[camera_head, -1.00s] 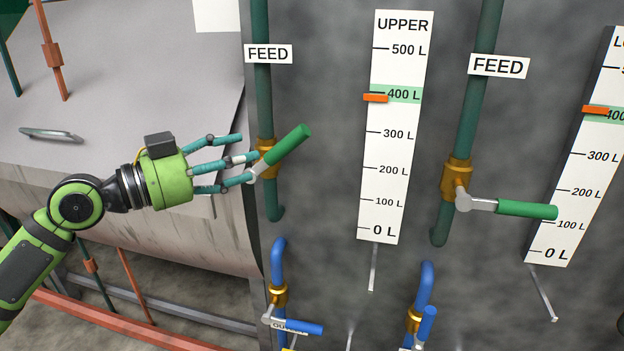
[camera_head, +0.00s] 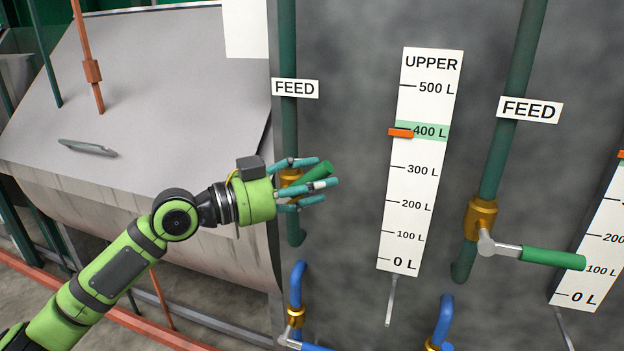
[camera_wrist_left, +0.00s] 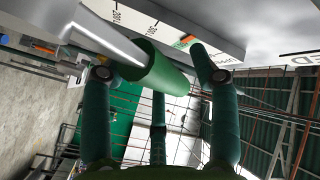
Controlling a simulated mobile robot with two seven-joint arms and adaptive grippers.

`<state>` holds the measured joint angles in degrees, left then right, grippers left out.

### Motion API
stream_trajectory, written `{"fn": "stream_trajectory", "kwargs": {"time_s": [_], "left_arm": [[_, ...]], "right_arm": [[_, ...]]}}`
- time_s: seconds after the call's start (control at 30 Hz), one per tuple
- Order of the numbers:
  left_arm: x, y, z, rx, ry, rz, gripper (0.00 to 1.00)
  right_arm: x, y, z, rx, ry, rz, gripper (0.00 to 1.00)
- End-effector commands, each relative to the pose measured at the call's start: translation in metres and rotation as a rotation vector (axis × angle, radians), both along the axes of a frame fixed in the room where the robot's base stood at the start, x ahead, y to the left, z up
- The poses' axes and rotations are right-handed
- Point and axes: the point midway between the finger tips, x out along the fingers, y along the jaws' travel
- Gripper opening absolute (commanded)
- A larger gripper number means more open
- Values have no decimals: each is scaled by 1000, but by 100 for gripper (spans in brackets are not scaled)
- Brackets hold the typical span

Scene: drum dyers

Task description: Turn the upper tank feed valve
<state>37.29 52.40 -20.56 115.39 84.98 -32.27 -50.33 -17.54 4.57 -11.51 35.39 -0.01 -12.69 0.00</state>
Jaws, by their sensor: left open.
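The upper tank feed valve has a brass body (camera_head: 289,178) on the green pipe under a FEED label (camera_head: 295,88). Its green handle (camera_head: 319,171) points up and to the right, partly hidden by my fingers. My left gripper (camera_head: 322,182) is open, with its fingers spread around the handle. In the left wrist view the green handle (camera_wrist_left: 160,72) and its metal lever (camera_wrist_left: 105,38) lie between the open fingers; I cannot tell if they touch. The UPPER gauge (camera_head: 420,160) has its orange marker (camera_head: 401,133) near 400 L. My right gripper is not in view.
A second FEED valve (camera_head: 481,218) with a level green handle (camera_head: 553,258) stands to the right. Blue pipes with brass valves (camera_head: 296,316) stand below. A grey drum lid with a handle (camera_head: 87,148) lies to the left, behind my arm.

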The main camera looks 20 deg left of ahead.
Motion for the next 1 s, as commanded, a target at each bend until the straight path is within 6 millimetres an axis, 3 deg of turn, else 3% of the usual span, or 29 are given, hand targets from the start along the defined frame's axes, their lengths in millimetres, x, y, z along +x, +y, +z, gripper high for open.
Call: {"fn": "stream_trajectory", "kwargs": {"time_s": [0.03,0.17,0.57,1.0], "left_arm": [[0,0,0,0,0,0,52],[0,0,0,0,0,0,0],[0,-2,-1,35,-1,0,0],[-1,-8,-25,339,-11,0,0]], "right_arm": [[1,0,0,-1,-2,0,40],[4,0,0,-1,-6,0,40],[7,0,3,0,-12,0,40],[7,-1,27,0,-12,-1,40]]}}
